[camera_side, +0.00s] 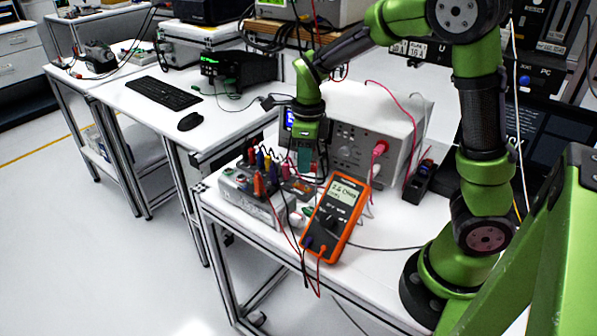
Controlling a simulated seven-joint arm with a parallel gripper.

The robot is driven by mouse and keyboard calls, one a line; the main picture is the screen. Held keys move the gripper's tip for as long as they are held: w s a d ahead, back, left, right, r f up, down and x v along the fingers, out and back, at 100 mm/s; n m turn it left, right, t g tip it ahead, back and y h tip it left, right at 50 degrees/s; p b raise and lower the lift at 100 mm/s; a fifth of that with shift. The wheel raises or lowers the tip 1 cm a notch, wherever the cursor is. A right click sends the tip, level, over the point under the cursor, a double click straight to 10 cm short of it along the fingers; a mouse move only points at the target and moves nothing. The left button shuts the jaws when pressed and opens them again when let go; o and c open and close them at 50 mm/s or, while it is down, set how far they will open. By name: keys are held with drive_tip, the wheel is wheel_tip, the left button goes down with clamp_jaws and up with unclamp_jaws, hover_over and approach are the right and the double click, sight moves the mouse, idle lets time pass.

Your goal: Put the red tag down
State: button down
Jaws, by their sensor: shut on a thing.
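My gripper (306,160) points down over the white bench, between the grey box with plugs and the white instrument. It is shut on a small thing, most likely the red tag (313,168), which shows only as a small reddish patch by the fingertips. The tag's outline is too small to make out, and the fingers and nearby leads partly hide it. I cannot tell whether it touches anything below.
A grey box with coloured plugs (255,195) stands left of my gripper. An orange multimeter (333,218) with leads leans in front. A white instrument (372,150) stands close behind, with a red plug and cable. Bare bench (385,222) lies right of the multimeter.

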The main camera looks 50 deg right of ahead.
sight(284, 202)
drive_tip(key=a+r+n, duration=0.2)
drive_tip(key=a+n, duration=0.2)
drive_tip(key=n, duration=1.1)
drive_tip(key=a+r+n, duration=0.3)
drive_tip(key=n, duration=1.2)
drive_tip(key=f, duration=0.9)
drive_tip(key=shift+w+f, duration=0.3)
drive_tip(key=shift+f, duration=0.1)
drive_tip(key=shift+f, duration=0.15)
drive_tip(key=c, duration=0.9)
unclamp_jaws()
